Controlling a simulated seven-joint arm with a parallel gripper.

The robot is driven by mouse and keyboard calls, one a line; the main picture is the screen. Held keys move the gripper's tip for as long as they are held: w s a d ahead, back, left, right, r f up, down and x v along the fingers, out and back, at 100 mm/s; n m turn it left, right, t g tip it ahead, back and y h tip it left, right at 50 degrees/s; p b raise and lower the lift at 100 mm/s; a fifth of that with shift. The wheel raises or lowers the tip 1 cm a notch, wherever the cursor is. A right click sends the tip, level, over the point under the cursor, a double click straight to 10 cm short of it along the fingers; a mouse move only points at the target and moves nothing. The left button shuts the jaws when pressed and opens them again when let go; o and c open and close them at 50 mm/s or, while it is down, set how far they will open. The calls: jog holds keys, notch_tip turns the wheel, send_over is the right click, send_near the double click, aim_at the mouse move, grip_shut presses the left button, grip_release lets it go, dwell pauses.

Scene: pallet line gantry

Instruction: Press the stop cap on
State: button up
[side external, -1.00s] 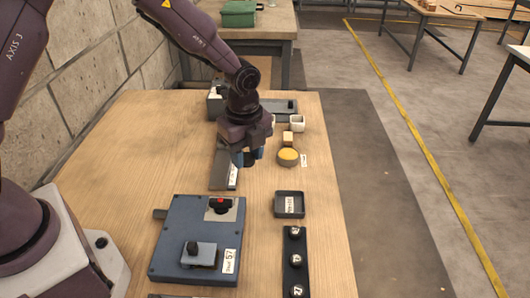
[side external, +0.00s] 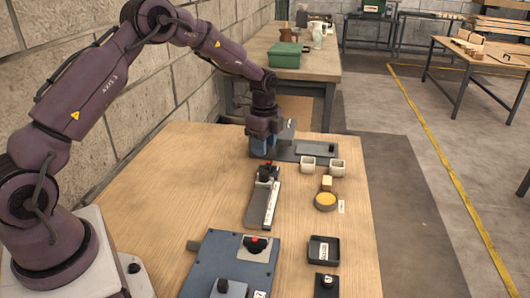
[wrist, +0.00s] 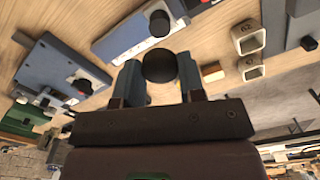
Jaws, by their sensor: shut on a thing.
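My gripper (side external: 264,147) is over the back of the workbench, beside the grey unit (side external: 318,149). In the wrist view its two blue fingers (wrist: 160,72) are shut on a black round cap (wrist: 160,65). The cap is hidden in the side view. I cannot tell whether the held cap touches anything.
Two white square cups (side external: 308,165) (side external: 337,167), a small wooden block (side external: 327,182) and a yellow round button (side external: 325,201) stand on the right. A black tray (side external: 323,250) lies nearer. The left of the bench is clear. A wall (side external: 130,80) runs along the left.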

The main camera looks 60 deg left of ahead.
aim_at(264, 172)
jog(key=shift+f, duration=3.05)
jog(key=shift+f, duration=0.15)
jog(key=o, duration=1.4)
jog(key=shift+o, duration=0.2)
jog(key=shift+r, duration=3.55)
grip_shut()
